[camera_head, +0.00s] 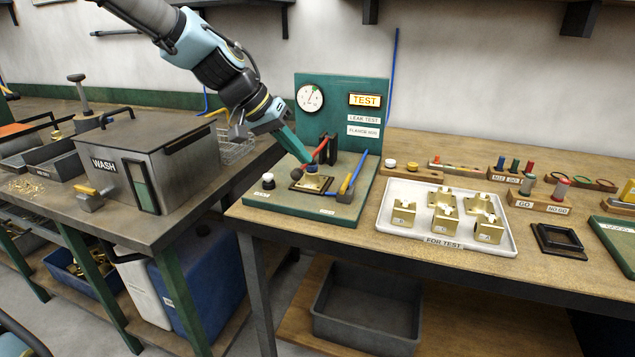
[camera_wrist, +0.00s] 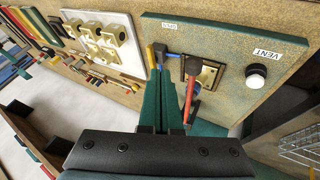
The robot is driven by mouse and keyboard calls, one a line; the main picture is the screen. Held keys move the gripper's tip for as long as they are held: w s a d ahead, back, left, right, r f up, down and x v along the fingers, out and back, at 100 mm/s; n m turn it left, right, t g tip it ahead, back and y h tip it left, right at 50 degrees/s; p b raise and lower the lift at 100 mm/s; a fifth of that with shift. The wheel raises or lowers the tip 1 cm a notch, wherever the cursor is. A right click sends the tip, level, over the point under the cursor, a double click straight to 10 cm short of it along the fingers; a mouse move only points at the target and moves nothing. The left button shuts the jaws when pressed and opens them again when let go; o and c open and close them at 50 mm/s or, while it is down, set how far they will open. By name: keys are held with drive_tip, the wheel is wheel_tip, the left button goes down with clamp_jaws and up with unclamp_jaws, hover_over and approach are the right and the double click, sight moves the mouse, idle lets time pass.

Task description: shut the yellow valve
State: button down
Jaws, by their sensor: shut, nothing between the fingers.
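My gripper (camera_head: 304,160) is shut and empty, with green fingers angled down over the test base. In the wrist view its fingertips (camera_wrist: 165,80) are close to the handles, seemingly apart from them.
A red-handled clamp (camera_head: 321,150) stands close to my fingers, over a brass part (camera_head: 313,183). A black-and-white button (camera_head: 268,181) is at the base's left. The green gauge panel (camera_head: 340,105) rises behind. A white tray (camera_head: 388,228) of brass parts lies right.

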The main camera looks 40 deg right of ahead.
sight(346, 185)
drive_tip(key=shift+d, duration=0.15)
drive_tip(key=shift+s, duration=0.1)
drive_tip(key=p+x, duration=0.2)
drive_tip(key=x, duration=0.8)
